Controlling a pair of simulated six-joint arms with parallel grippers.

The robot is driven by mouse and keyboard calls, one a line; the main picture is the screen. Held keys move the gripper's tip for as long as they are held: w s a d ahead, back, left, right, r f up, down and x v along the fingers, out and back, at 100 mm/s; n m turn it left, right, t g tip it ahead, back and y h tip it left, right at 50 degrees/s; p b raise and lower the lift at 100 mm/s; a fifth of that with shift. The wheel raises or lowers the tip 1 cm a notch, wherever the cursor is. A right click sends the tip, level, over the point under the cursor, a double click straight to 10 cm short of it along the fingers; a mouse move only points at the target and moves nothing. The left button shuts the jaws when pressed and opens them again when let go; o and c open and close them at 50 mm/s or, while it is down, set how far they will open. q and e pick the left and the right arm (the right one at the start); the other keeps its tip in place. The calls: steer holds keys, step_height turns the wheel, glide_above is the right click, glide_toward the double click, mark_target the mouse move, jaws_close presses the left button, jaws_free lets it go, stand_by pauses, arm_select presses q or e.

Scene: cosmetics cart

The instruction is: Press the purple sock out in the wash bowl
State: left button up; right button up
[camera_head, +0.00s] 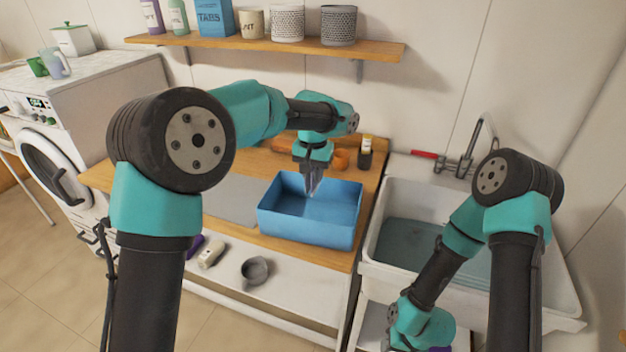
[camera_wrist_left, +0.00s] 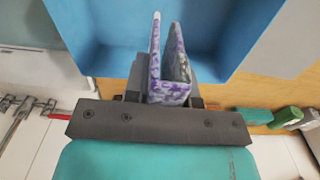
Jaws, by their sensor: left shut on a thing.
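The blue rectangular wash bowl (camera_head: 305,226) stands on the wooden counter; its inside also shows in the left wrist view (camera_wrist_left: 105,30). My left gripper (camera_head: 313,188) points down into the bowl's opening. It is shut on a mottled purple-and-white piece, the purple sock (camera_wrist_left: 180,75), which shows between and along the fingers in the left wrist view. In the head view the sock is small and looks greyish, and I cannot tell whether it touches the bowl's floor. My right arm reaches down at the lower right, and its gripper is not visible.
A sink (camera_head: 400,245) with water stands right of the counter (camera_head: 365,220). A small dark bottle (camera_head: 365,157) and an orange cup (camera_head: 341,160) stand behind the bowl. A grey cup (camera_head: 255,270) is on the lower shelf. A wall shelf (camera_head: 260,43) with containers hangs above.

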arm_select(q)
steer(key=shift+r, duration=1.55)
